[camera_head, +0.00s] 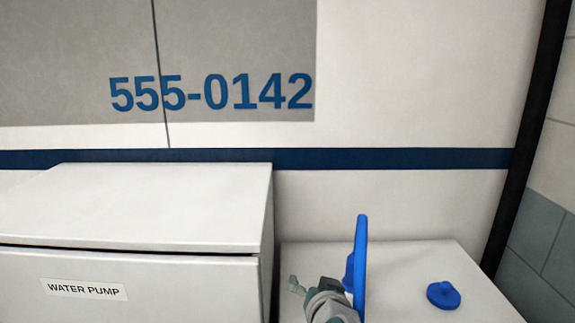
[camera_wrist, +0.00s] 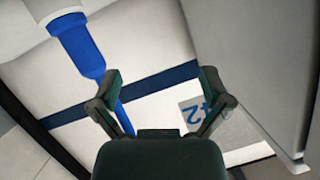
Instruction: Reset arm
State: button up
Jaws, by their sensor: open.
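My gripper (camera_wrist: 161,77) is open in the wrist view, its two dark green fingers spread with nothing held between the tips. In the head view a grey and teal shape, which looks like my gripper (camera_head: 328,302), shows at the bottom edge, partly cut off. A tall blue thing (camera_head: 360,262) stands upright just right of it. In the wrist view a blue and white thing (camera_wrist: 82,48) comes down from the upper left, and its thin blue part passes behind the left finger. I cannot tell whether it touches the finger.
A white cabinet (camera_head: 150,215) labelled WATER PUMP stands at the left. A lower white top (camera_head: 405,265) beside it bears a small round blue piece (camera_head: 443,294). The van wall (camera_head: 410,80) with a blue stripe is behind. A black post (camera_head: 530,130) stands at the right.

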jog(key=s+d+f+n+g+h, duration=0.1)
jog(key=s+d+g, duration=0.3)
jog(key=s, duration=0.5)
jog(key=s+d+f+n+g+h, duration=0.1)
jog(key=s+d+g, duration=0.3)
jog(key=s, duration=0.5)
jog(key=shift+d+f, duration=0.6)
jog(key=shift+d, duration=0.3)
jog(key=shift+d, duration=0.1)
jog(key=shift+d, duration=0.2)
jog(key=shift+a, duration=0.15)
